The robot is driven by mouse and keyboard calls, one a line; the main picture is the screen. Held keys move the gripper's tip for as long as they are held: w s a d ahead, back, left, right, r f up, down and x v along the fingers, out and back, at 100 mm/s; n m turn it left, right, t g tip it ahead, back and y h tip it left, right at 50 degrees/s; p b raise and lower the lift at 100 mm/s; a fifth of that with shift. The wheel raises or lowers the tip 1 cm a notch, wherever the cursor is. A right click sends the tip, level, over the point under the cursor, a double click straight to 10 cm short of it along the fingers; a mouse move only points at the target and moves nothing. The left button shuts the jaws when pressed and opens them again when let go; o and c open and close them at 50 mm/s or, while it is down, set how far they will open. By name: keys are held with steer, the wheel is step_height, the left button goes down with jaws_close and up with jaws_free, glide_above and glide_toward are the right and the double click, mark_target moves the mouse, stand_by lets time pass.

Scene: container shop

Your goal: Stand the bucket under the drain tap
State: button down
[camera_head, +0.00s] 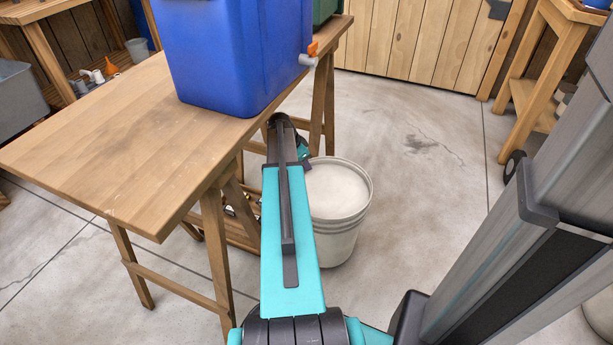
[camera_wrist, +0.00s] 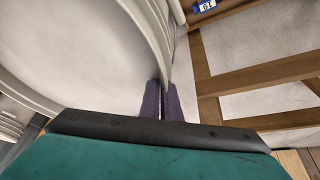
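The white bucket (camera_head: 338,238) is upright beside the table's right side, nearer to me than the drain tap (camera_head: 309,55). I cannot tell whether its base touches the floor. The tap is grey with an orange handle, low on the blue tub (camera_head: 215,75), at the table's edge. My gripper's two dark fingers (camera_wrist: 164,102) are close together in the wrist view, one on each side of the bucket's rim (camera_wrist: 160,45), and look shut on it.
The wooden table (camera_head: 120,130) has trestle legs beside the bucket. A wooden frame (camera_wrist: 255,85) lies right of the rim in the wrist view, with a small blue label (camera_wrist: 205,5) above. Open concrete floor (camera_head: 425,170) lies right of the bucket. A wooden stand (camera_head: 545,80) is at the back right.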

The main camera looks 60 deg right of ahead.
steer(key=shift+f+b, duration=0.5)
steer(key=shift+f, duration=0.9)
steer(key=c, duration=2)
jaws_free()
steer(key=p+v, duration=0.4)
steer(key=v, duration=0.8)
steer(key=shift+s, duration=0.1)
steer(key=shift+s, duration=0.1)
